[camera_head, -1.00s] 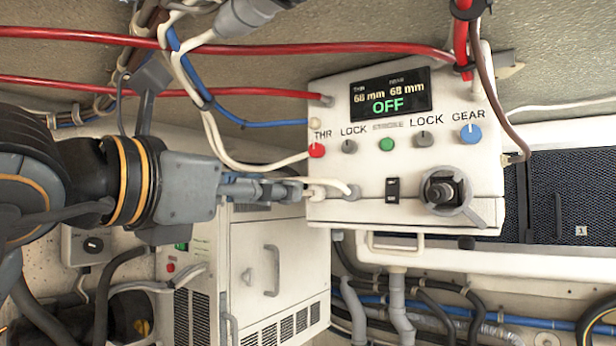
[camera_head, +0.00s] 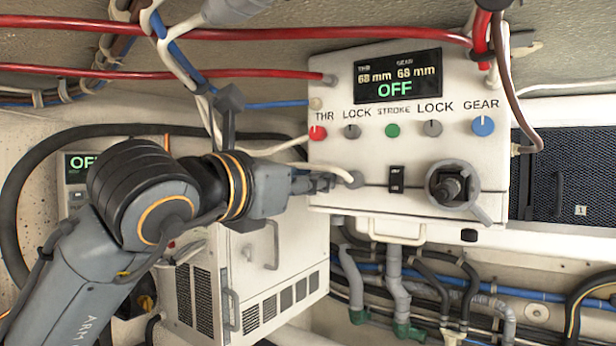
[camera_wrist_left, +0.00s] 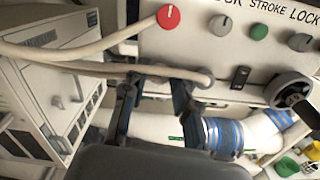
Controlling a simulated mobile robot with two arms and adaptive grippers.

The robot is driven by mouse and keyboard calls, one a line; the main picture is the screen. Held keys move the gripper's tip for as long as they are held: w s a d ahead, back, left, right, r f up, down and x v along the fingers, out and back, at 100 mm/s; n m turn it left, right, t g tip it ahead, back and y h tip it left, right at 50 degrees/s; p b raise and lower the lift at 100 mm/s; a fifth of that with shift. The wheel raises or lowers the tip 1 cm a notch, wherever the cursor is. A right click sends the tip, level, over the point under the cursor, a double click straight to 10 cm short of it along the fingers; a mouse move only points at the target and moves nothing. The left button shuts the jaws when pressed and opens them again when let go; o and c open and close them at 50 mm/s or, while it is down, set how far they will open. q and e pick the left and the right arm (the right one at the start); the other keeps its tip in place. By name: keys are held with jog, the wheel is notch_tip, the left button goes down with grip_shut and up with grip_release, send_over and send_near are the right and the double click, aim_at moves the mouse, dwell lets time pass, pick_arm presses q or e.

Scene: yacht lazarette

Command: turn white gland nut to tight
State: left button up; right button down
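The white cable (camera_head: 285,147) runs to a grey-white gland (camera_head: 350,180) at the lower left of the white control box (camera_head: 420,155). In the left wrist view the gland (camera_wrist_left: 203,79) sits below the red THR knob, with the cable (camera_wrist_left: 85,68) leading left from it. My left gripper (camera_head: 325,183) reaches in from the left, its tips close beside the gland. In the left wrist view its two fingers (camera_wrist_left: 155,88) stand apart, with the cable end and a greyish fitting across their tips. I cannot tell whether they touch it. My right gripper is not in view.
The box carries a red THR knob (camera_head: 318,132), a blue GEAR knob (camera_head: 483,126), a display reading OFF (camera_head: 397,76) and a black rocker switch (camera_head: 396,179). Red cables (camera_head: 230,32) cross above.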

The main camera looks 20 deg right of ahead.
pick_arm(q)
jog(key=c, duration=0.3)
grip_shut()
jog(key=shift+s+f+m+b, duration=0.1)
jog(key=shift+m+b, duration=1.8)
jog(key=shift+m, duration=4.3)
jog(key=shift+f+m+b, duration=0.1)
jog(key=shift+m+b, duration=1.75)
jog(key=shift+m, duration=4.35)
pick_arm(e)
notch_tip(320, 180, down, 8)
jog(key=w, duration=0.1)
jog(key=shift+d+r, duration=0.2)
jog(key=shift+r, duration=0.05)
pick_arm(q)
jog(key=o, duration=0.9)
grip_release()
